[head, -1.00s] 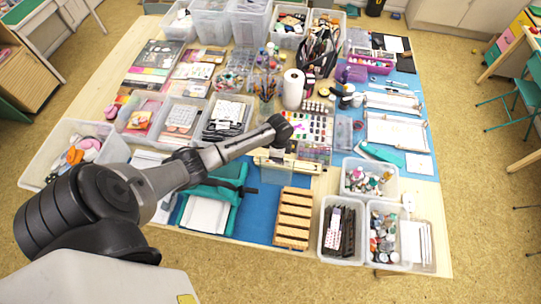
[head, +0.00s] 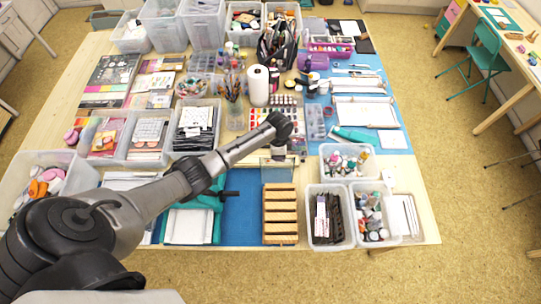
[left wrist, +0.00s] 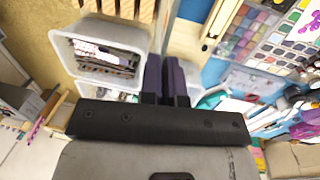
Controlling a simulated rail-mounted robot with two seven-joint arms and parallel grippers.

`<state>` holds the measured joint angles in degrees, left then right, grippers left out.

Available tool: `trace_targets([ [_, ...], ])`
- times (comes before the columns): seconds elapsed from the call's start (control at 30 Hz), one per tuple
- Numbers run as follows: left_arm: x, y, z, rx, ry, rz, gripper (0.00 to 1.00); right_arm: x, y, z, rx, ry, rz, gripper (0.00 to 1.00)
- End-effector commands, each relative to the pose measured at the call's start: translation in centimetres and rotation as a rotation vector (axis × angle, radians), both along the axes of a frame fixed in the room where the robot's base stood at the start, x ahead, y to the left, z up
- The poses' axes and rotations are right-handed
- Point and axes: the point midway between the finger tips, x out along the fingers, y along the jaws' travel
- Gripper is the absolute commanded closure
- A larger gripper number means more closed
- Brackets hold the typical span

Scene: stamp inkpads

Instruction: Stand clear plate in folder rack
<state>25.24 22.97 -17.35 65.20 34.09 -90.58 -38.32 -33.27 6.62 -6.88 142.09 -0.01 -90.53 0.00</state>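The folder rack (head: 280,213) is a light wooden rack with several slats at the front middle of the table. Part of its slats (left wrist: 133,9) shows at the top of the left wrist view. My left gripper (head: 279,152) points down just behind the rack. In the left wrist view, its two dark fingers (left wrist: 165,84) are close together with a thin gap. The clear plate (head: 278,169) shows as a faint see-through panel below the fingers, behind the rack, and appears gripped; its edges are hard to make out. My right gripper is not in view.
Clear bins with markers (head: 328,216) and bottles (head: 372,216) stand right of the rack. A teal device (head: 203,208) lies to its left. A paint palette (head: 287,114) lies behind, with a paper roll (head: 258,86). Some blue mat (head: 240,225) is bare left of the rack.

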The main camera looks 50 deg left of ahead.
Motion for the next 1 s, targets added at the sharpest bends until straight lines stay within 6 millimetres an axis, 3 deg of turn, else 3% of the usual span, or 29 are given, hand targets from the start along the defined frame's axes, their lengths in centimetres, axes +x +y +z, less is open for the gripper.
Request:
trace_targets([
  [0.2, 1.4, -1.4, -0.5, -0.001, -0.001, 0.001, 1.0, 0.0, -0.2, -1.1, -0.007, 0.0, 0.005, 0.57],
  [1.0, 0.6, -2.0, -8.1, 0.0, 0.0, 0.001, 1.0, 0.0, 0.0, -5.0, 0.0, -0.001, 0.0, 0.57],
])
